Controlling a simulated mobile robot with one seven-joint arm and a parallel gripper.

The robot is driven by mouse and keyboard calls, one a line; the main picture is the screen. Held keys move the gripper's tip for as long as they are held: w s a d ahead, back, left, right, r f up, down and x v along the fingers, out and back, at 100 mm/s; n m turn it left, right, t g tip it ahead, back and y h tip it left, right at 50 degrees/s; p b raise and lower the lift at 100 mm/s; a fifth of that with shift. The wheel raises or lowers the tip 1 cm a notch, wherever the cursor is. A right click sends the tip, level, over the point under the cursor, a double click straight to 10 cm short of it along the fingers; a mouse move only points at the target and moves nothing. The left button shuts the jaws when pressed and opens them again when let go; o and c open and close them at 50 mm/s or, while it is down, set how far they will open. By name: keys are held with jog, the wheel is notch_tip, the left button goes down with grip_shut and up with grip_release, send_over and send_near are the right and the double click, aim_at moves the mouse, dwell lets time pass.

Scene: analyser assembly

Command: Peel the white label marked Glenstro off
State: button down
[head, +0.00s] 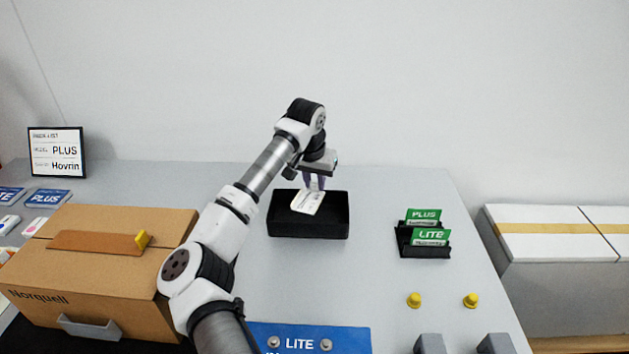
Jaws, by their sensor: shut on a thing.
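My gripper (314,182) points down over the black open tray (308,226) in the middle of the table. It is shut on a white label (306,203) with dark print, which hangs tilted from the fingertips over the tray. The print is too small to read, so I cannot tell whether it says Glenstro. I cannot tell whether the label's lower edge touches the tray.
A brown Norquell box (95,262) stands at the left. Green PLUS (423,215) and LITE (431,237) cards stand in black holders at the right. Two yellow knobs (414,300) and a blue LITE plate (345,338) are nearer. A framed sign (57,152) stands back left.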

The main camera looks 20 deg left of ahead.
jog(key=c, duration=1.2)
grip_release()
jog(key=shift+o, duration=0.2)
jog(key=shift+r, duration=0.15)
jog(key=shift+r+p, duration=1.35)
jog(key=shift+r, duration=1.05)
jog(key=shift+s+f, duration=0.1)
